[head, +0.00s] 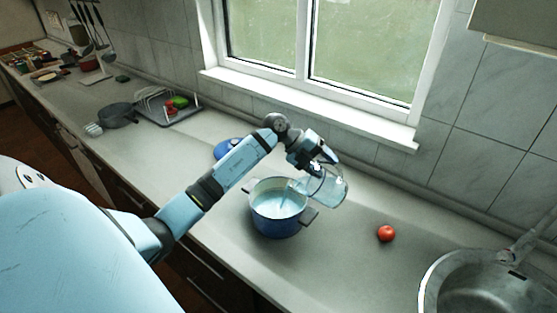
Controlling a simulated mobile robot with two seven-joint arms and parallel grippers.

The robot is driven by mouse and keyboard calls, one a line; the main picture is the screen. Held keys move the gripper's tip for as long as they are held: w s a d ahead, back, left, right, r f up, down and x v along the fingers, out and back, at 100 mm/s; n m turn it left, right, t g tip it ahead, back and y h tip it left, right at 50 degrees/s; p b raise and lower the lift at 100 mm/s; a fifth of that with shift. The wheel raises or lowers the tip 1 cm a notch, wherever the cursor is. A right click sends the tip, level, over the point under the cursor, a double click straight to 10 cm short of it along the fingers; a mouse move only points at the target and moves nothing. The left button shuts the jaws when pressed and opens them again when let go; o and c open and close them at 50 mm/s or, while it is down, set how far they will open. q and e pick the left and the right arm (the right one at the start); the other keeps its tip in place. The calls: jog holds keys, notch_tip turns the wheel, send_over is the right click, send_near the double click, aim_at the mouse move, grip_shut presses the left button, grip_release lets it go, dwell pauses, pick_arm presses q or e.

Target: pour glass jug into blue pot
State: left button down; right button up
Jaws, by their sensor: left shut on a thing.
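The blue pot (278,224) stands on the grey counter, with its dark handles at the sides and a pale inside. The glass jug (330,188) is clear and tilted over the pot's right rim, its mouth toward the pot. A thin bluish streak shows between the jug and the inside of the pot; I cannot tell how much liquid is in either. My left gripper (316,164) is shut on the glass jug, above and to the right of the pot. The fingertips are partly hidden against the jug. My right gripper is not in view.
A red tomato (386,233) lies right of the pot. A blue lid (228,149) lies behind my left forearm. A dish rack (160,104) and a dark pan (118,115) stand farther left. The counter around the tomato is clear.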

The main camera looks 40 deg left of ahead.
pick_arm(q)
jog(key=shift+s+a+r+b, duration=0.1)
jog(key=shift+s+a+b, duration=0.05)
jog(key=shift+b, duration=0.3)
jog(key=shift+t, duration=0.3)
jog(key=shift+s+a+t+h+b, duration=0.2)
jog(key=shift+a+t+h+b, duration=0.15)
jog(key=shift+h+b, duration=0.7)
dwell(1.0)
jog(key=shift+y, duration=0.25)
